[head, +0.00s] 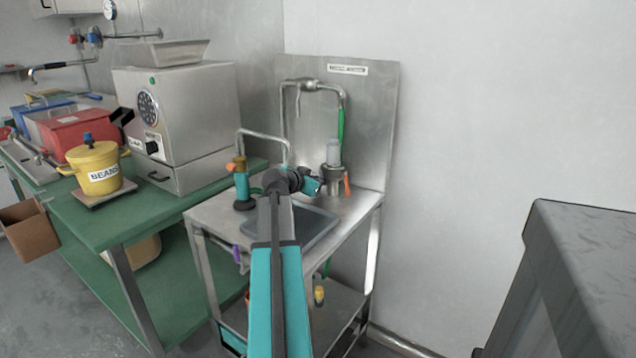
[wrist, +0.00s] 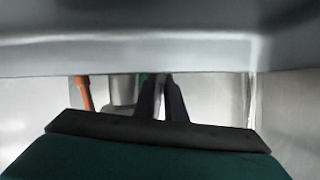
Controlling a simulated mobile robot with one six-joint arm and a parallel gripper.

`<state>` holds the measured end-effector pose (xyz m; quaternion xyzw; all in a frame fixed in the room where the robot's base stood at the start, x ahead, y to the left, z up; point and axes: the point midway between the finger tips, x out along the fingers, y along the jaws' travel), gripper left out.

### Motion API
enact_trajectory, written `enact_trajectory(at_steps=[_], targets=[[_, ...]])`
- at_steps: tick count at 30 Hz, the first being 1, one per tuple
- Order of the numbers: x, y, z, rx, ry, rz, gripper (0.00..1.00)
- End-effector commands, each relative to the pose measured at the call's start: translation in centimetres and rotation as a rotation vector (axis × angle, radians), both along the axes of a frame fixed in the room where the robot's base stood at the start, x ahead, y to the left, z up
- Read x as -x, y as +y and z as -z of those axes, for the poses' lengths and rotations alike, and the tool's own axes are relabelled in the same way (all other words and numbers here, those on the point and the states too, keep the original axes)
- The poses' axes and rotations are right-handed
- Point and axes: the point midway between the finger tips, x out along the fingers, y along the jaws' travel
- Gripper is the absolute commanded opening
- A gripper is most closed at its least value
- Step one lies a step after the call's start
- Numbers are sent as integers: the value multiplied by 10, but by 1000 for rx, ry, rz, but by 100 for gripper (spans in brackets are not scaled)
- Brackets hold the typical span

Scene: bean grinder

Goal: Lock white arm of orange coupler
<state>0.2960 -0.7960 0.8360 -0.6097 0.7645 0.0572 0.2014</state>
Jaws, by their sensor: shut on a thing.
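My gripper (head: 318,187) reaches over the steel stand, close beside a grey fitting (head: 333,174) with an orange lever (head: 347,186) hanging on its right. I take this fitting to be the orange coupler, but I cannot be sure. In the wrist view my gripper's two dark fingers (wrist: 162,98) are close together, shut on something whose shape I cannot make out. An orange bar (wrist: 84,93) stands to their left, apart from them. I cannot pick out the white arm; the fingers and the grey metal above hide much.
A steel stand (head: 219,211) with a sunken grey tray holds a teal fitting with an orange top (head: 240,168). A bent pipe and green hose (head: 341,128) rise behind. A green table (head: 120,232) with a yellow pot (head: 97,170) stands left. A grey block (head: 590,270) stands right.

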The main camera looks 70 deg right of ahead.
Motion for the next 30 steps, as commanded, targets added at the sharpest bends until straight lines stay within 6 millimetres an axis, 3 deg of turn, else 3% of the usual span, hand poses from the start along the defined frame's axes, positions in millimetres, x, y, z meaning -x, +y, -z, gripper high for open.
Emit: enact_trajectory(at_steps=[4, 5, 8, 20, 30], targets=[[1, 0, 0, -1, 2, 1, 0], [1, 0, 0, -1, 2, 1, 14], [1, 0, 0, -1, 2, 1, 30], [1, 0, 0, 4, -16, 3, 30], [-7, -2, -4, 43, -166, 2, 30]])
